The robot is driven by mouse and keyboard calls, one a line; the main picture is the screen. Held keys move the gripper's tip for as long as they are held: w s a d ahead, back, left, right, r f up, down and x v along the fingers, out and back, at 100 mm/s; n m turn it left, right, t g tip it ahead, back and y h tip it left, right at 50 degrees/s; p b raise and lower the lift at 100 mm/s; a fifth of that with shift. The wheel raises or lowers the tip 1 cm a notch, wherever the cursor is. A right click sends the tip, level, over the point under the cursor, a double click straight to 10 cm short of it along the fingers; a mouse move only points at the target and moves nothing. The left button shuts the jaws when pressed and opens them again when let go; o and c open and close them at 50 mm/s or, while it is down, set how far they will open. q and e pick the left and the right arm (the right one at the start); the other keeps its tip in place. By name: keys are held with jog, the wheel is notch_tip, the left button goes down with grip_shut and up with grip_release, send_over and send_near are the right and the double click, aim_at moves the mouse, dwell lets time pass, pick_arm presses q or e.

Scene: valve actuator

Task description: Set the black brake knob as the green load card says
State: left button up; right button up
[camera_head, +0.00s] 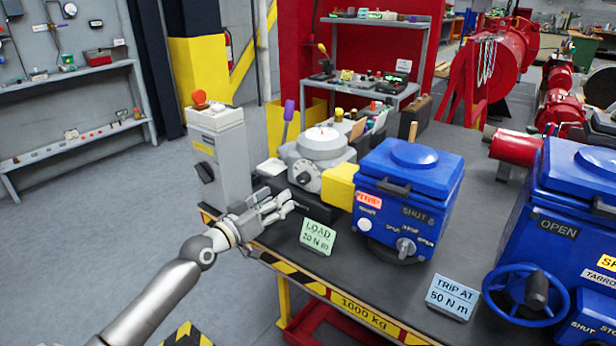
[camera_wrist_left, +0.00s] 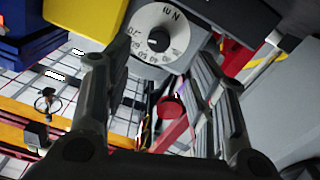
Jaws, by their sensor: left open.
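The green load card (camera_head: 317,237) stands near the front edge of the bench and reads "LOAD 20 N m". The black brake knob (camera_wrist_left: 158,41) sits at the centre of a white numbered dial (camera_wrist_left: 165,22) in the left wrist view. In the head view the dial (camera_head: 307,179) is on the front of a grey unit (camera_head: 322,146); its setting is too small to read. My left gripper (camera_head: 287,204) is open and empty, in front of and below the dial. In the left wrist view its fingers (camera_wrist_left: 150,62) stand apart, either side of the knob's line, short of it.
A yellow block (camera_head: 342,186) and a blue actuator (camera_head: 410,190) stand right of the dial. A grey control box (camera_head: 220,155) with a red-orange button stands to the left. A "TRIP AT 50 N m" card (camera_head: 452,297) and a second blue actuator (camera_head: 570,225) are further right.

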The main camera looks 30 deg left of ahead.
aim_at(300, 181)
pick_arm(q)
jog(key=w, duration=0.8)
jog(key=shift+w+d+r, duration=0.2)
jog(key=shift+w+d, duration=0.05)
jog(key=shift+w, duration=0.05)
jog(key=shift+w+d, duration=0.1)
jog(key=shift+w, duration=0.6)
pick_arm(e)
jog(key=shift+s+r, duration=0.15)
jog(key=shift+s, duration=0.1)
pick_arm(q)
jog(key=shift+c, duration=0.4)
jog(key=c, duration=1)
pick_arm(e)
jog(key=shift+s, duration=0.15)
